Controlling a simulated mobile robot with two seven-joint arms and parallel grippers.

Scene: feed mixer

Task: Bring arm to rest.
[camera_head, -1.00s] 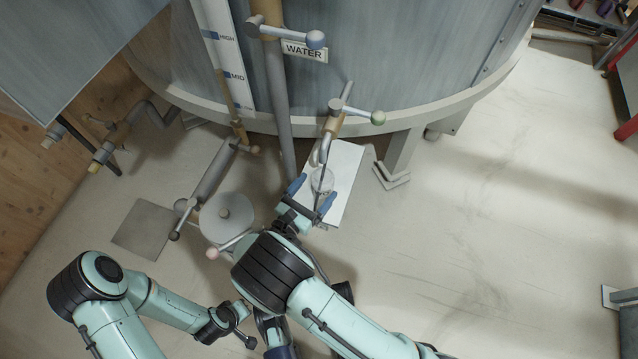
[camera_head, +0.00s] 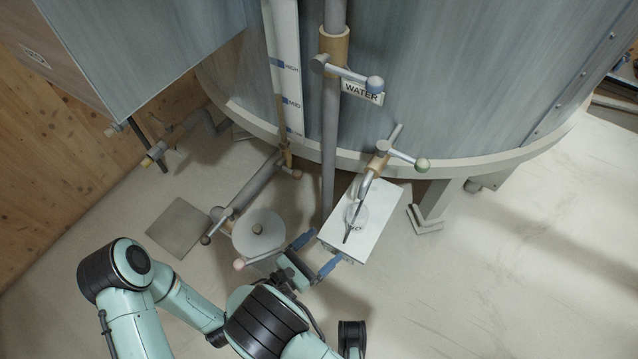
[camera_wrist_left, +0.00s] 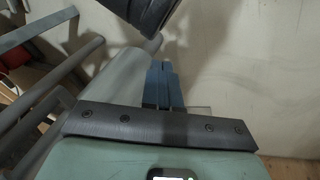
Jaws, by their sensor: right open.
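My right gripper (camera_head: 315,254) is open and empty in the head view, low and left of a white platform (camera_head: 372,238).
The big grey tank (camera_head: 450,90) fills the back, with a water valve (camera_head: 348,74) and a lower tap (camera_head: 395,155). A round grey lid-like disc (camera_head: 258,232) is left of the right gripper. Floor on the right (camera_head: 520,290) is clear.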

